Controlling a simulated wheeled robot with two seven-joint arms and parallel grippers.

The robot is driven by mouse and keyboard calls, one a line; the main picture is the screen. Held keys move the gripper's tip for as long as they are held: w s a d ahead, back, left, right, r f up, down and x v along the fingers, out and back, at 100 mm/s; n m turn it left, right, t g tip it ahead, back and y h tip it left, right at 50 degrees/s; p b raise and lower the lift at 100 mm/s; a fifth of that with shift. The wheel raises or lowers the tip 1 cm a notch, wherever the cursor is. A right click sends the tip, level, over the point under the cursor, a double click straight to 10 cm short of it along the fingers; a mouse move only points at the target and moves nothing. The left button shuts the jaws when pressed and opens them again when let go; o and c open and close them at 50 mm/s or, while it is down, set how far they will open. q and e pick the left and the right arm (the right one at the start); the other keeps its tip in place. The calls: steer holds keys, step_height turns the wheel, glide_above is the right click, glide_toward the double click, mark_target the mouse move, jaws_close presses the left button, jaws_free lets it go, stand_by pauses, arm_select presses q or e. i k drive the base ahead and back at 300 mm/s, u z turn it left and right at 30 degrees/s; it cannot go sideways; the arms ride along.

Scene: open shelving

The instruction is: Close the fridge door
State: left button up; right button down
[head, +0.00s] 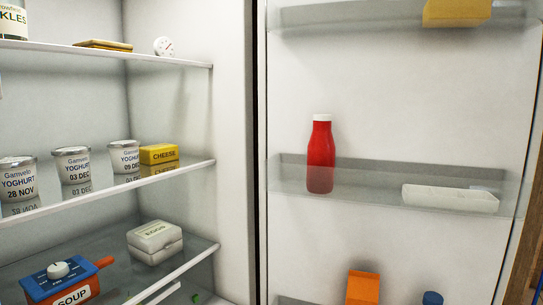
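The fridge door (400,115) stands open and fills the right half of the head view, with its inner side and its clear bins facing me. The open fridge interior (185,115) fills the left half, with a dark vertical gap at the hinge between the two. Neither of my grippers shows in the head view. The outer side and any handle of the door are hidden.
A red bottle (320,155) and a white tray (450,198) sit in the middle door bin; an orange carton (362,288) stands lower. A brown edge (524,245) borders the door's right.

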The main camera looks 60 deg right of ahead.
mark_target(408, 103)
steer(key=k, duration=1)
steer(key=z, duration=3.3)
steer(key=i, duration=4)
steer(key=u, duration=4.5)
steer(key=i, duration=1)
steer(key=z, duration=0.1)
